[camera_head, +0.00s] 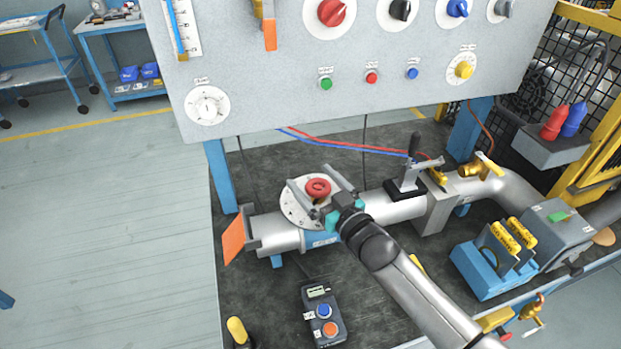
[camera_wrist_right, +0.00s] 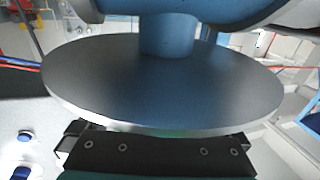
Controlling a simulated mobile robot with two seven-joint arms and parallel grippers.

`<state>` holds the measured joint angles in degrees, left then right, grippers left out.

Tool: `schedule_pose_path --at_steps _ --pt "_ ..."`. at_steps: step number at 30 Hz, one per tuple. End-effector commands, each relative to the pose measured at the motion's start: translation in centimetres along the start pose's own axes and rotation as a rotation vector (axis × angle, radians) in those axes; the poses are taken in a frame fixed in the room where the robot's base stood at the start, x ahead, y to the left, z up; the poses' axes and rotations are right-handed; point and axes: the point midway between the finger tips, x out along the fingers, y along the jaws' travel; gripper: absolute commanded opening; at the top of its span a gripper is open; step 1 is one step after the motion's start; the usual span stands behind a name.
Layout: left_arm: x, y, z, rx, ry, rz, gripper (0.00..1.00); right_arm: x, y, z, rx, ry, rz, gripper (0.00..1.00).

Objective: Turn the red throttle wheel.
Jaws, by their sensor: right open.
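The red throttle wheel (camera_head: 318,187) sits on a round pale plate (camera_head: 292,208) on the grey pipe in the head view. My right gripper (camera_head: 308,174) is open, with one finger on each side of the wheel. I cannot tell whether the fingers touch it. In the right wrist view a large grey disc (camera_wrist_right: 160,85) fills the middle, with a blue stem above it. It hides the fingertips, and no red wheel shows there. My left gripper is in neither view.
A grey control panel (camera_head: 260,110) with knobs hangs above the bench. A black-handled lever (camera_head: 408,170) stands right of the wheel. An orange flap (camera_head: 234,238) is at the pipe's left end. A handheld box (camera_head: 323,315) lies in front. A blue holder (camera_head: 490,268) stands at right.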

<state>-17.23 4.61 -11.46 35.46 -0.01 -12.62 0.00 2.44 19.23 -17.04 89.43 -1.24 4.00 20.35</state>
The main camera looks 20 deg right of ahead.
Motion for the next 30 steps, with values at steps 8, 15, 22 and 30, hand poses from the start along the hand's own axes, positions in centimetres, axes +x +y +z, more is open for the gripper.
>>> schedule_pose_path --at_steps 8,15,22,30 --pt "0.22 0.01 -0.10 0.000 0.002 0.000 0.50 1.38 -0.03 0.01 0.000 -0.001 0.000 0.99" --pt "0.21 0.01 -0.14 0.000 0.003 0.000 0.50 1.40 -0.03 -0.01 0.000 -0.001 0.000 0.99" --pt "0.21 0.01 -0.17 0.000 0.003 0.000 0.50 1.38 -0.03 -0.01 0.000 0.000 0.000 0.73" --pt "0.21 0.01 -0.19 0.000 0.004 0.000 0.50 1.37 -0.03 -0.01 0.000 0.000 0.000 0.42"
